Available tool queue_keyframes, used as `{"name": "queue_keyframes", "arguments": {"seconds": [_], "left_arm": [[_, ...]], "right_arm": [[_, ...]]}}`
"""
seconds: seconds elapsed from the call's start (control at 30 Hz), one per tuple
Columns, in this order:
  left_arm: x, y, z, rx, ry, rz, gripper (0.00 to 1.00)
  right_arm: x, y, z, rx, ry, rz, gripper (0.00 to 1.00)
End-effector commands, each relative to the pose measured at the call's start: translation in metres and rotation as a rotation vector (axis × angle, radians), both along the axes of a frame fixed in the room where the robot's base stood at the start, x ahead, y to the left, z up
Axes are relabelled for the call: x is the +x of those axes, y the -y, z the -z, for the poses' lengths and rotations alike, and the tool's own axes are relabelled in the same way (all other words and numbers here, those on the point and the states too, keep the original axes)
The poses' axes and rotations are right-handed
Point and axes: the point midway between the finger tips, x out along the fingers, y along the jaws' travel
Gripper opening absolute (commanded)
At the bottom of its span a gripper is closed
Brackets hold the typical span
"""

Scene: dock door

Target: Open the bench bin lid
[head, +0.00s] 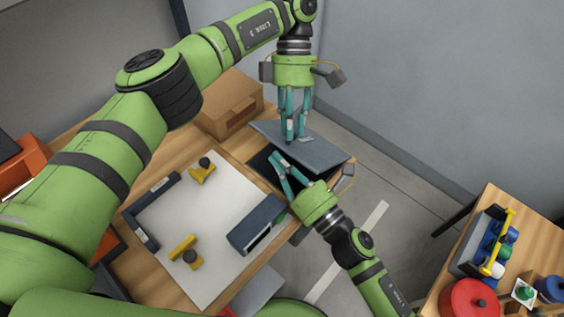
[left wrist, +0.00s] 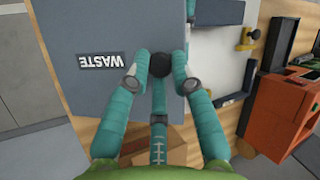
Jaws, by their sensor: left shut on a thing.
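The bench bin lid (head: 317,152) is a blue-grey plate at the bench's far right corner. It is tilted up over a dark bin opening (head: 264,168). In the left wrist view the lid (left wrist: 95,25) carries a WASTE label (left wrist: 101,67), seen upside down. My left gripper (head: 290,138) points down over the lid, shut on its black knob (left wrist: 161,64). My right gripper (head: 277,160) reaches in from the lower right, its fingers at the opening close to the lid's near edge. Whether its fingers are open is unclear.
A cardboard box (head: 230,104) stands behind the bin on the bench. A white board (head: 200,232) holds yellow clamps (head: 202,171) and dark blocks. A side table at right bears a red pot (head: 469,300) and a grey caddy (head: 478,240). Bare floor lies between.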

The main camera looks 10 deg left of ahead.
Motion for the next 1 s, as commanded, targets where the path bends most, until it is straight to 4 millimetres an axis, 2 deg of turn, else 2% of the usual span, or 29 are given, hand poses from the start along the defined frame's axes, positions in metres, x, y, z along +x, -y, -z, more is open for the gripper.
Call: {"name": "queue_keyframes", "arguments": {"seconds": [0.2, 0.43, 0.47, 0.5, 1.0], "left_arm": [[-0.001, 0.003, 0.000, -0.007, -0.001, 0.003, 0.00], [-0.002, 0.002, 0.002, -0.003, -0.005, 0.004, 0.00], [-0.002, 0.002, 0.002, -0.002, -0.005, 0.005, 0.36], [-0.002, 0.002, 0.002, -0.002, -0.006, 0.005, 0.48], [-0.001, 0.000, -0.002, 0.003, -0.003, 0.002, 0.48]], "right_arm": [[0.008, 0.006, -0.017, -0.002, 0.006, -0.001, 0.00], [0.010, 0.008, -0.020, 0.005, 0.007, 0.006, 0.00], [0.011, 0.008, -0.021, 0.005, 0.009, 0.006, 0.00], [0.011, 0.008, -0.021, 0.005, 0.009, 0.006, 0.00], [0.010, 0.008, -0.018, 0.002, 0.004, 0.005, 0.00]]}}
